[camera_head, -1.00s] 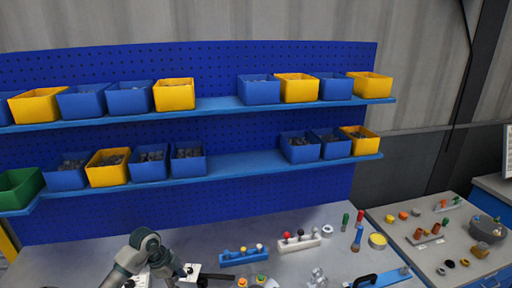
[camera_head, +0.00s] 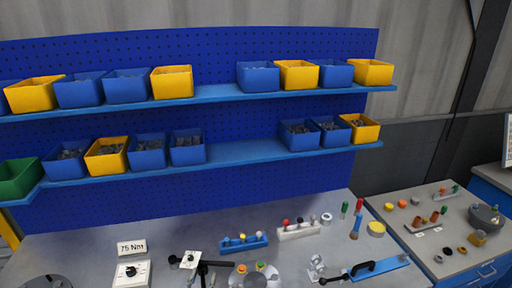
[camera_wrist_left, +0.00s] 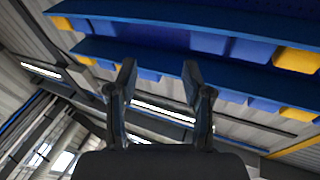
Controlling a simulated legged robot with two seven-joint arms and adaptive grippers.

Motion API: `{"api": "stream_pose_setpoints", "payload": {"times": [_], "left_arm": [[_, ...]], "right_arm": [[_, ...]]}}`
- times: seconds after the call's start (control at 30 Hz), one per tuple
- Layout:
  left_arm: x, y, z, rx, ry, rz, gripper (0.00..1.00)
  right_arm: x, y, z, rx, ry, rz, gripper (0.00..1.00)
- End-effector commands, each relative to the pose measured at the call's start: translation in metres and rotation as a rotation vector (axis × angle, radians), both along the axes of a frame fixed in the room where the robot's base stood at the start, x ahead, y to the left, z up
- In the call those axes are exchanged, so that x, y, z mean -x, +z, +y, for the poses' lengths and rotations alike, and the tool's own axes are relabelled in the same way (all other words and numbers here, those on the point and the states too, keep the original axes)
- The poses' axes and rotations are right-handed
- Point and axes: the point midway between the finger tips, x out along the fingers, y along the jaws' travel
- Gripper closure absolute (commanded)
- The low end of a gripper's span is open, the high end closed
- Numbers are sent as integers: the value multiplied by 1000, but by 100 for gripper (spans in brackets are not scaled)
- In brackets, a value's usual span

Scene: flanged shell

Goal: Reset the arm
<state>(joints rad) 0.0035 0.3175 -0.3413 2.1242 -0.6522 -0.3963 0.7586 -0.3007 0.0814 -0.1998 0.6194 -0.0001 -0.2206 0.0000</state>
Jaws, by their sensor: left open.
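My left gripper (camera_wrist_left: 158,82) shows in the wrist view, its two dark fingers spread apart with nothing between them. Behind the fingers are the undersides of blue shelves (camera_wrist_left: 140,55) and yellow and blue bins, with roof beams and lights below in the picture. In the head view no part of the left arm is clearly visible. My right gripper is in neither view.
The grey workbench (camera_head: 90,255) holds a 75 Nm sign (camera_head: 132,247), a dial box (camera_head: 131,274), a blue peg rack (camera_head: 244,243), a white peg rack (camera_head: 299,231) and a blue plate with a black handle (camera_head: 376,268). Bin shelves (camera_head: 240,153) stand behind; a side table (camera_head: 400,230) is right.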

Motion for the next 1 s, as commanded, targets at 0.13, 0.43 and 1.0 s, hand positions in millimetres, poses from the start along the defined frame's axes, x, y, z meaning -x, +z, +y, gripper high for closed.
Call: {"api": "stream_pose_setpoints", "payload": {"times": [0.13, 0.43, 1.0], "left_arm": [[58, -103, 48, 10, 219, 449, 50], [189, -208, 61, -76, 234, 1067, 50], [283, -321, 48, -160, 85, 1479, 50]], "right_arm": [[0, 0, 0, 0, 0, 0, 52], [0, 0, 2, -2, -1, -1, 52], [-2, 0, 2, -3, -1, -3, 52]]}}
